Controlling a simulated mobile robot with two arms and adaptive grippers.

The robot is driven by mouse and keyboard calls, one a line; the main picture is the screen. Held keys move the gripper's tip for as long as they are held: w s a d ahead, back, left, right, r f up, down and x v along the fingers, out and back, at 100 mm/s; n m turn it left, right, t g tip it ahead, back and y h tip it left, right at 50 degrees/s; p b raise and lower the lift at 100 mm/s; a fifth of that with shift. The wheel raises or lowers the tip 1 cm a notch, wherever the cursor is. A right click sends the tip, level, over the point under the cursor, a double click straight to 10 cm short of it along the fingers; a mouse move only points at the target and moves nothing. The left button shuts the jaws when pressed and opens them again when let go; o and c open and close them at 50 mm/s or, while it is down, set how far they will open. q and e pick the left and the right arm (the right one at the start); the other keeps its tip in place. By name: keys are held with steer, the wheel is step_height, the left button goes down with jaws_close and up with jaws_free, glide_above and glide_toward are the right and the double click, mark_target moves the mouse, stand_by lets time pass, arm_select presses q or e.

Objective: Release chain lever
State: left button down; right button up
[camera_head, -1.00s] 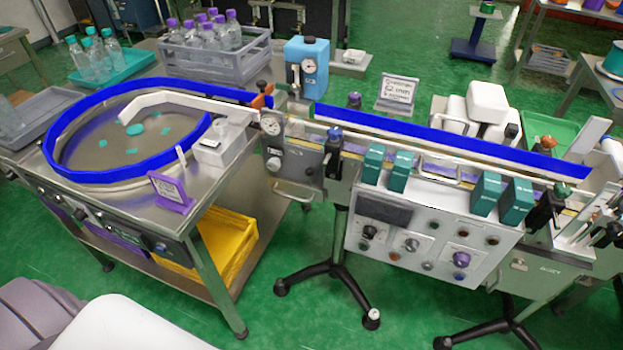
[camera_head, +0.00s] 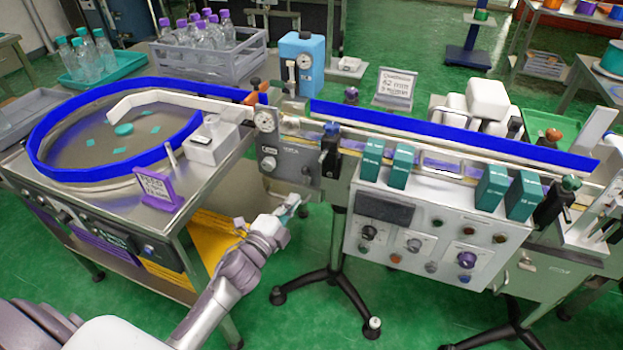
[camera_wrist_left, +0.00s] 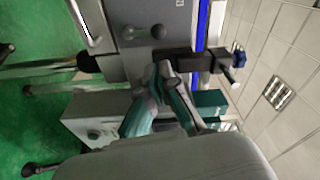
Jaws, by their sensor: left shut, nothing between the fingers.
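No part is labelled as the chain lever, so I cannot tell which it is. A black upright piece with a blue knob (camera_head: 331,130) stands at the front of the conveyor in the head view. It also shows in the left wrist view (camera_wrist_left: 238,58), right of the fingers. A similar black piece with a green knob (camera_head: 570,184) is at the right end. An orange-brown knob (camera_head: 254,85) sits near the conveyor's left end. My left gripper (camera_head: 293,203) is shut and empty, below the grey drive box (camera_head: 287,165). Its fingers (camera_wrist_left: 162,78) show in the wrist view. My right gripper is not in view.
The round table with a blue rim (camera_head: 45,165) is at left, with a purple sign (camera_head: 155,187) at its edge. The white control panel (camera_head: 430,240) hangs right of my gripper. A black stand (camera_head: 335,270) is on the green floor below. Floor between table and stand is open.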

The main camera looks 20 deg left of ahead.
arm_select(q)
steer(key=shift+r, duration=0.3)
steer(key=shift+w, duration=0.15)
glide_toward(318, 166)
steer(key=w, duration=0.3)
steer(key=w+d, duration=0.1)
steer(key=w, duration=0.1)
steer(key=shift+w+r, duration=0.1)
steer(key=shift+w, duration=0.25)
steer(key=shift+a, duration=0.15)
